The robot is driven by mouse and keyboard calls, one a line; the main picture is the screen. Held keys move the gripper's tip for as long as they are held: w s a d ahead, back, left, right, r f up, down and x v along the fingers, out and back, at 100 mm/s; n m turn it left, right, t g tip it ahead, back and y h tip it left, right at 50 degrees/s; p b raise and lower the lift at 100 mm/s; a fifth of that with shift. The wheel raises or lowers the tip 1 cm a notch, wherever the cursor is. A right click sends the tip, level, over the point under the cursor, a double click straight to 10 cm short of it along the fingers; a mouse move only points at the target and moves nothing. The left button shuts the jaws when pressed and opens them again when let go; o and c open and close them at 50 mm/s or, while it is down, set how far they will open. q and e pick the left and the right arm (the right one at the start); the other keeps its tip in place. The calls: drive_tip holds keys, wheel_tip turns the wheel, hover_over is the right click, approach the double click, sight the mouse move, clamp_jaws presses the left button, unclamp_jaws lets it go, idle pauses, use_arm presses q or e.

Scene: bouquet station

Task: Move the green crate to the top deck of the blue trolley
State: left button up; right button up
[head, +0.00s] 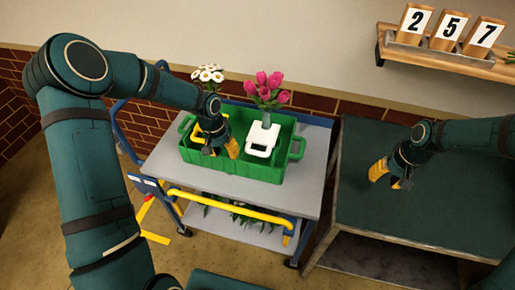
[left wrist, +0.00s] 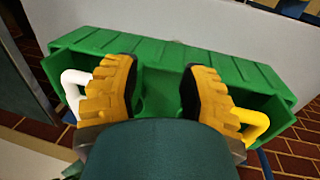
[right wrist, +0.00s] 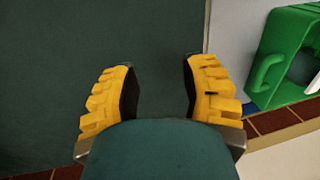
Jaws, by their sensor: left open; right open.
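The green crate (head: 265,172) stands upright on the grey top deck (head: 312,165) of the blue trolley, with a handle at each end. It holds a white-handled container (head: 262,139) and a yellow-handled one (head: 200,131), partly hidden by my left gripper. My left gripper (head: 221,148) is open and empty over the crate's middle; the crate (left wrist: 165,50) fills much of the left wrist view. I cannot tell whether the fingers touch it. My right gripper (head: 387,173) is open and empty above the dark green table. The crate's end and handle (right wrist: 266,72) show in the right wrist view.
Pink tulips (head: 268,88) and white daisies (head: 207,74) rise at the crate's back. The dark green table (head: 430,215) beside the trolley has a clear top. A yellow rail (head: 225,205) runs along the trolley's front. A wall shelf (head: 450,58) carries number cards.

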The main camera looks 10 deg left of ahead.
wheel_tip(320, 180, up, 9)
drive_tip(key=d, duration=0.1)
drive_tip(key=shift+d, duration=0.25)
drive_tip(key=shift+s+f, duration=0.1)
drive_tip(key=shift+s, duration=0.05)
idle(0.3)
